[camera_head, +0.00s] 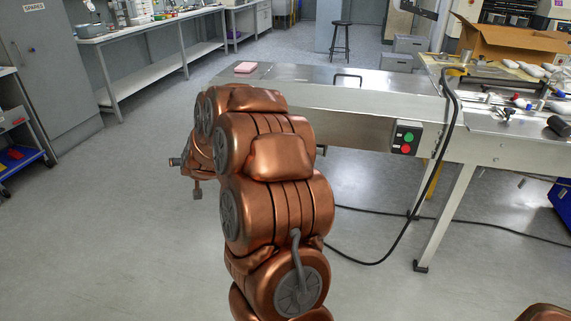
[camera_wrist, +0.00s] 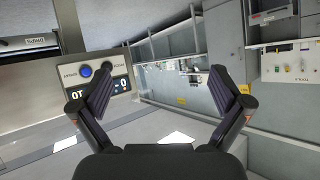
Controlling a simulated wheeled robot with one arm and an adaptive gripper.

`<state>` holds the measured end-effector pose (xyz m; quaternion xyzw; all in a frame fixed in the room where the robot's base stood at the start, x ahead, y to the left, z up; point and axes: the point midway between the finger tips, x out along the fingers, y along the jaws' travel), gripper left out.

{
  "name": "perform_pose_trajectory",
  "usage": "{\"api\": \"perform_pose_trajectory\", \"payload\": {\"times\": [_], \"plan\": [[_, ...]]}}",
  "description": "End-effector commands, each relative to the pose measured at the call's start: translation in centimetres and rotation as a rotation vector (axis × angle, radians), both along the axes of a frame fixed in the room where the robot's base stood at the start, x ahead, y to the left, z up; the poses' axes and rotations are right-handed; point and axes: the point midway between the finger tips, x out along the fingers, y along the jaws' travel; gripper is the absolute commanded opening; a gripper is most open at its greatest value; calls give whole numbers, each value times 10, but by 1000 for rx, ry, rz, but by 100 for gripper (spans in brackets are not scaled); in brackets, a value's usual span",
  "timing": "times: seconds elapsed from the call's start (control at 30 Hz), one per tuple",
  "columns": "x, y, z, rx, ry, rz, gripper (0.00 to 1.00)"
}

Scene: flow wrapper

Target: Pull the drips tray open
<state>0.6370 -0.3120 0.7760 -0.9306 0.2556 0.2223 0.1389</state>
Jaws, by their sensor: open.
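A small label (camera_wrist: 37,41), seemingly reading DRIPS upside down, shows at the upper left of the wrist view on a light metal front. A dark bar or slot lies just beside it, and I cannot tell whether it is the drips tray's handle. The tray's edges are not clear. My gripper (camera_wrist: 160,78) is open with nothing between its fingers, and the label lies off to the left of them. In the head view my arm hides part of the machine (camera_head: 340,95), and the tray front cannot be made out there.
A panel with a blue button and a display (camera_wrist: 97,80) is behind the left finger. The head view shows a green and red button box (camera_head: 406,138) on the machine, with a hanging black cable (camera_head: 402,240). The floor (camera_head: 120,240) left of my arm is clear.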

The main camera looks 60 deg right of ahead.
Motion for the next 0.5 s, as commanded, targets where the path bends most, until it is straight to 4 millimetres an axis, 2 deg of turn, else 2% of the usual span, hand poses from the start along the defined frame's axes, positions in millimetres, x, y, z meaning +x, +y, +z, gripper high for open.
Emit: {"api": "perform_pose_trajectory", "payload": {"times": [0.03, 0.17, 0.2, 0.3, 0.4, 0.5], "plan": [[-1, -32, -27, -30, -29, -61, 100], [-13, -112, -56, -133, -109, -221, 100], [-20, -135, -66, -167, -127, -270, 100], [-45, -190, -89, -256, -165, -392, 100], [-73, -233, -107, -344, -189, -495, 100], [-98, -265, -119, -415, -203, -579, 100]]}}
